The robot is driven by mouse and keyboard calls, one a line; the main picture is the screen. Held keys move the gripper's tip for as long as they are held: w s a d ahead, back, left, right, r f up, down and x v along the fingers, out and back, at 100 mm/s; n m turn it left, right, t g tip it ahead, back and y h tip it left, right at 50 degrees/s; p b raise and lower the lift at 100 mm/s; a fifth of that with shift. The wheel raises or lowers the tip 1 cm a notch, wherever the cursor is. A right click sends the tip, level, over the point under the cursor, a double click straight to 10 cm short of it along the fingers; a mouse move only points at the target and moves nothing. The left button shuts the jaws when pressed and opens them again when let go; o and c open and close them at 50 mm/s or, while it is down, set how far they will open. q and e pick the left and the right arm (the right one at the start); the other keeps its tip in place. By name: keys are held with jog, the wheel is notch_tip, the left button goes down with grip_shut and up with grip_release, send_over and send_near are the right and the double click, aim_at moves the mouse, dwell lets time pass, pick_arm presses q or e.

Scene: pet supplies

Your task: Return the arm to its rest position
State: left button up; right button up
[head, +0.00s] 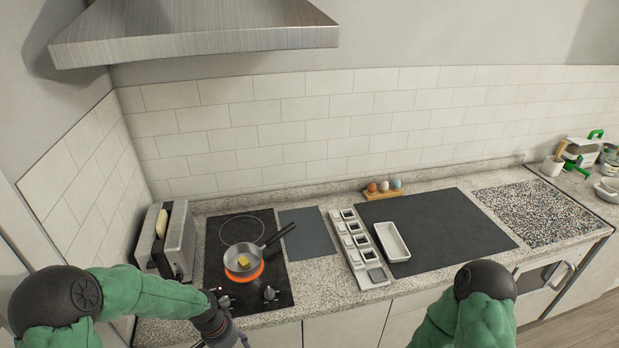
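My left arm (140,294) comes in from the left and crosses in front of the cooktop's front edge. Its gripper (228,338) is at the bottom edge of the head view, below the cooktop and its knobs, and is mostly cut off. I cannot see whether its fingers are open or shut, and nothing is visibly held. My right arm (470,312) shows at the bottom right, only its elbow part. The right gripper is out of view.
A grey pan (258,254) with a yellow cube (244,261) sits on a glowing burner of the black cooktop (222,290). A toaster (177,240) with bread stands left. A white tray (393,242), compartment strip (351,244) and egg holder (384,193) lie right. The dark mat (455,225) has free room.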

pick_arm(q)
jog(key=s+d+f+n+h+b, duration=0.1)
jog(key=s+d+f+n+b, duration=0.2)
jog(key=s+f, duration=0.4)
jog(key=s+d+f+n+h+b, duration=0.1)
jog(key=s+d+f+n+b, duration=0.3)
jog(key=f, duration=1.1)
jog(key=s+d+b, duration=0.1)
jog(key=s+d, duration=0.2)
jog(key=d, duration=0.1)
jog(key=shift+s+n, duration=0.15)
jog(key=shift+n, duration=0.15)
